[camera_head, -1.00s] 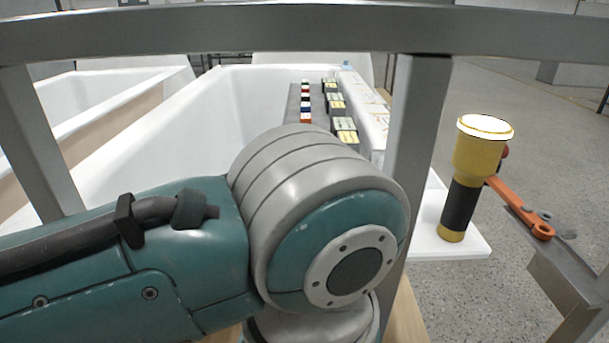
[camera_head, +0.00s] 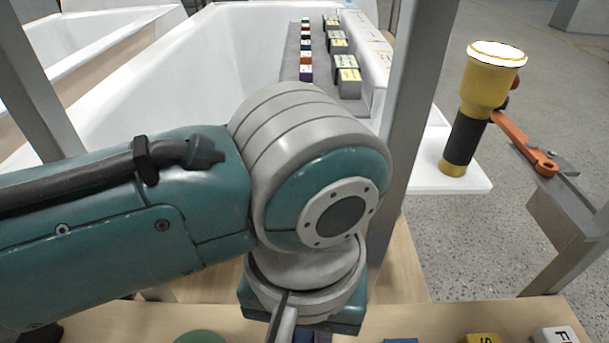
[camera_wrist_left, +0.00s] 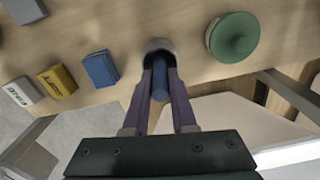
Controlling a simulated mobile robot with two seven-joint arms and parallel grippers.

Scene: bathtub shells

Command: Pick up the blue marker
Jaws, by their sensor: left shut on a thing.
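The blue marker (camera_wrist_left: 170,84) shows as a blue cylinder between the two purple fingers of my left gripper (camera_wrist_left: 161,72) in the left wrist view. The fingers are shut on it. A round grey holder or cap (camera_wrist_left: 159,46) sits at its far end by the wooden surface. I cannot tell whether the marker is still inside it. In the head view my left arm covers most of the gripper and the marker. My right gripper is not in view.
On the wooden surface (camera_wrist_left: 120,40) lie a blue block (camera_wrist_left: 99,69), a yellow block (camera_wrist_left: 58,81), a white block (camera_wrist_left: 22,91) and a green round knob (camera_wrist_left: 233,36). White tubs (camera_head: 190,80) stand behind. A yellow-black flashlight (camera_head: 483,100) stands at the right.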

